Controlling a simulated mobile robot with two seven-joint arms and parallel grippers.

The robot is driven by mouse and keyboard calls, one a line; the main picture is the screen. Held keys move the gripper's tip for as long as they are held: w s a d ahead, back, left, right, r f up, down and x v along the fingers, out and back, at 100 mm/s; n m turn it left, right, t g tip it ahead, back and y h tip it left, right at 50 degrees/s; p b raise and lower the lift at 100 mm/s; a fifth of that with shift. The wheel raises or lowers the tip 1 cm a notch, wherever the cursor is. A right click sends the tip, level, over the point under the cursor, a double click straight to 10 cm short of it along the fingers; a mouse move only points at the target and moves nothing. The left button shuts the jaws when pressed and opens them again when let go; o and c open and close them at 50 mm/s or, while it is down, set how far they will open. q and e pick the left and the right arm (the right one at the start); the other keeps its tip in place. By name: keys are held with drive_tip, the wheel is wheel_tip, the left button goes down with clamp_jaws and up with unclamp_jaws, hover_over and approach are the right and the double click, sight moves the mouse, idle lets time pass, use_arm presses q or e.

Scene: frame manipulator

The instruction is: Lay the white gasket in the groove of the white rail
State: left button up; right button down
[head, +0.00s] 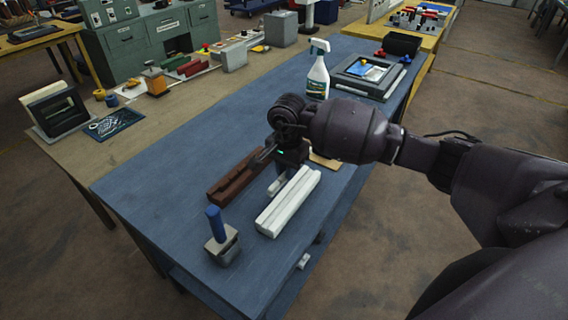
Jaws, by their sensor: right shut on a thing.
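The white rail (289,202) lies on the blue table with a groove along its length. My right gripper (276,169) is over the table, just beyond the white rail and beside a brown rail (234,180). It is shut on a small pale piece (277,186), which looks like the white gasket. This piece sits low between the two rails; most of it is hidden by my gripper, and I cannot tell if it touches the table. My left gripper is not in view.
A grey block with a blue handle (215,226) stands near the front of the blue table (150,190). A spray bottle (318,72) and a dark tray (367,75) are at the back. A tan board (323,161) lies partly hidden under my right arm. The table's left part is clear.

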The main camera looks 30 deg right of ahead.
sight(287, 201)
drive_tip(key=shift+s+f, duration=0.1)
drive_tip(key=shift+f, duration=0.4)
drive_tip(key=shift+f+b, duration=0.75)
drive_tip(key=shift+f, duration=0.65)
wheel_tip(287, 201, down, 2)
drive_tip(key=shift+b, duration=0.4)
wheel_tip(287, 201, down, 2)
drive_tip(key=shift+f+b, duration=0.1)
drive_tip(key=shift+b, duration=0.75)
drive_tip(key=shift+f+b, duration=0.45)
drive_tip(key=shift+f, duration=0.05)
drive_tip(key=c, duration=1)
unclamp_jaws()
drive_tip(key=shift+c, duration=0.2)
